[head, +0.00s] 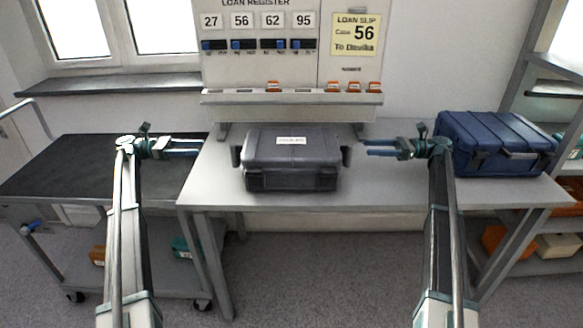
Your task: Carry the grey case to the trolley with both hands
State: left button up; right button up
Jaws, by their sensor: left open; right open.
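The grey case (290,160) lies closed on the light grey table, with a white label on its lid and a dark handle at its left and right ends. The trolley (70,165) with a black top stands to the left of the table; its top is bare. My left gripper (198,147) is open and empty, pointing right, a short way left of the case. My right gripper (370,147) is open and empty, pointing left, just right of the case's right handle. Neither gripper appears to touch the case.
A blue case (495,143) sits on the right end of the table (390,188). A shelf rack with orange boxes (497,240) stands at right. The trolley's lower shelf holds small boxes.

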aim_at(234, 144)
pick_arm(q)
jog(key=d, duration=1.3)
jog(key=shift+d, duration=0.35)
pick_arm(e)
jog(key=a, duration=0.7)
jog(key=shift+a, duration=0.25)
pick_arm(q)
grip_shut()
pick_arm(e)
grip_shut()
